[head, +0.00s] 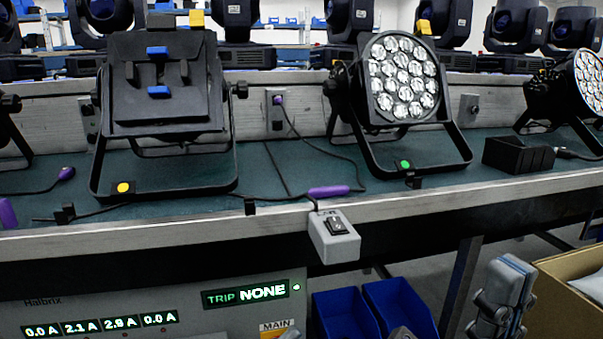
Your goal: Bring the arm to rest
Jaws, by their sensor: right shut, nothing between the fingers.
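My right gripper (497,303) is at the lower right, in front of and below the bench edge. It is shut, and I see nothing held in it. It is apart from the lamps and the switch box.
The green bench top (285,165) carries cables and a purple connector (328,191). A grey switch box (333,237) hangs at its front edge. Below are a panel reading TRIP NONE (248,294), blue bins (345,315) and a cardboard box (565,300) close right of my gripper.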

